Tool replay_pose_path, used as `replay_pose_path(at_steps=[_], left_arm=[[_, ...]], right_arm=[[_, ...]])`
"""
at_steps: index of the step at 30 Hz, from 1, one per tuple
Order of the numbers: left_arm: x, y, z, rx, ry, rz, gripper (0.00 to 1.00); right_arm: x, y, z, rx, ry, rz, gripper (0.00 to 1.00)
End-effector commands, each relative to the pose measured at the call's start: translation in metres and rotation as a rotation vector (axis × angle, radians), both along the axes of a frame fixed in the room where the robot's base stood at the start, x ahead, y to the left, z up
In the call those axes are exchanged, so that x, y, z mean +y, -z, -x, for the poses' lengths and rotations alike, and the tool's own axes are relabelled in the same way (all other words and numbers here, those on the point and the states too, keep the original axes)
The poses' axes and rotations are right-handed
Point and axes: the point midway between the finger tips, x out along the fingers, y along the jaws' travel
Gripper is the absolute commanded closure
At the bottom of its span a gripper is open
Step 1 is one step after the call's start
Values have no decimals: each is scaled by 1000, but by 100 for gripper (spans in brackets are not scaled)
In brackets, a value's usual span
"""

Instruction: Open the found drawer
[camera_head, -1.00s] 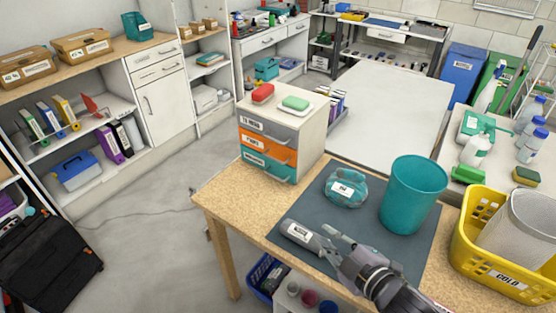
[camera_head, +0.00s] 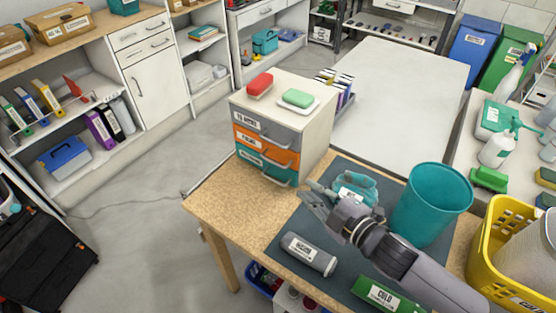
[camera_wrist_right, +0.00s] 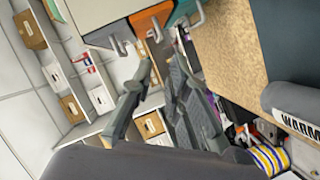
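A small drawer unit (camera_head: 315,120) stands on the wooden table. Its front has a grey top drawer (camera_head: 255,126), an orange middle drawer (camera_head: 262,148) and a teal bottom drawer (camera_head: 258,166), each with a metal handle and a label; all look closed. The handles also show at the top of the right wrist view, with the orange drawer (camera_wrist_right: 150,20) in the middle. My right gripper (camera_head: 308,194) is open and empty, just in front of the unit's lower right, apart from the handles. It also shows in the right wrist view (camera_wrist_right: 160,75). My left gripper is not in view.
A red item (camera_head: 260,83) and a green sponge (camera_head: 298,98) lie on the unit. A yellow basket (camera_head: 490,245) stands right.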

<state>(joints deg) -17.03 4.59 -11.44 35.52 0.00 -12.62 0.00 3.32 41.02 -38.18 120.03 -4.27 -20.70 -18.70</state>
Motion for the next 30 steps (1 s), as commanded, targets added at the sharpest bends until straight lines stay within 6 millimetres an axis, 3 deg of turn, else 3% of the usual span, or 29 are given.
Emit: replay_pose_path(at_steps=[3,6,10,15,22,30], left_arm=[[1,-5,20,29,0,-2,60],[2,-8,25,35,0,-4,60],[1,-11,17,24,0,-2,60],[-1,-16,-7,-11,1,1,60],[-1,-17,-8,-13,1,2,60],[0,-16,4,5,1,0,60]], right_arm=[[15,2,-24,-2,2,-2,84],[27,8,-41,-1,3,-1,84],[44,14,-64,-1,2,-3,84],[62,22,-91,-2,1,-1,84],[75,29,-111,0,1,0,84],[78,30,-114,0,1,0,84]])
